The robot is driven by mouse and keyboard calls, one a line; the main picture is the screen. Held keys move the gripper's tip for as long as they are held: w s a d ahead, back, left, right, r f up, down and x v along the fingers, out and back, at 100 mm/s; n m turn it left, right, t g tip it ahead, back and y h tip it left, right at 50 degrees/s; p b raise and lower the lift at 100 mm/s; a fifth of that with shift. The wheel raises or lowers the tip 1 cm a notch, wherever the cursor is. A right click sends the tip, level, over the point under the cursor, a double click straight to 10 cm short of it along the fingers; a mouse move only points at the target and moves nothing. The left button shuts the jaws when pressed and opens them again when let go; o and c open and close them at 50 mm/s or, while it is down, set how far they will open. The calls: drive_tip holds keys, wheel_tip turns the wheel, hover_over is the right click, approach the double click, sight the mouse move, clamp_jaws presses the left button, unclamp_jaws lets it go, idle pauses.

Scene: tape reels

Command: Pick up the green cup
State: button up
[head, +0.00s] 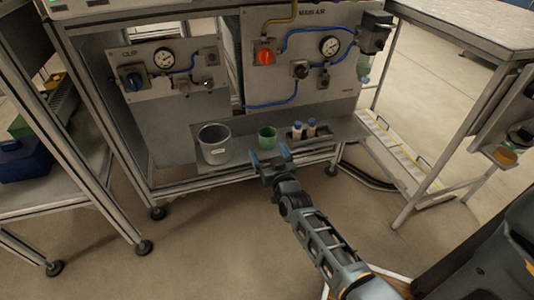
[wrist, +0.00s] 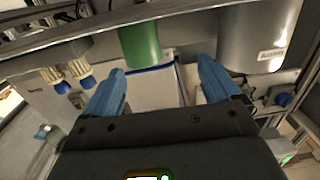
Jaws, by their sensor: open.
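The green cup (head: 267,139) stands upright on the low grey shelf (head: 240,160) of the workstation, between a grey bucket and small bottles. In the wrist view the green cup (wrist: 140,45) shows at the top, partly cut off, beyond the gap between my fingers. My gripper (head: 270,158) is open and empty, just in front of the cup in the head view. Its blue fingers also show in the wrist view (wrist: 160,85), apart from the cup. I cannot tell the exact distance to the cup.
The grey bucket (head: 214,144) stands left of the cup. Small bottles with blue caps (head: 311,127) stand close on its right. Panels with gauges and blue hoses (head: 300,60) rise behind the shelf. A side table (head: 470,22) is at right. Open floor lies in front.

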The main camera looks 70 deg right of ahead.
drive_tip(key=b, duration=0.1)
approach(265, 131)
drive_tip(key=w, duration=0.1)
drive_tip(key=d, duration=0.1)
drive_tip(key=w+d, duration=0.1)
drive_tip(key=shift+w+f+m+g+h, duration=0.3)
drive_tip(key=shift+w+f+h, duration=0.05)
drive_tip(key=shift+h, duration=0.05)
drive_tip(key=shift+b+x, duration=1)
drive_tip(key=shift+x, duration=2)
drive_tip(key=shift+s+d+r, duration=0.1)
drive_tip(key=shift+r, duration=0.05)
drive_tip(key=shift+c, duration=0.5)
drive_tip(key=c, duration=0.9)
drive_tip(key=shift+c, duration=0.2)
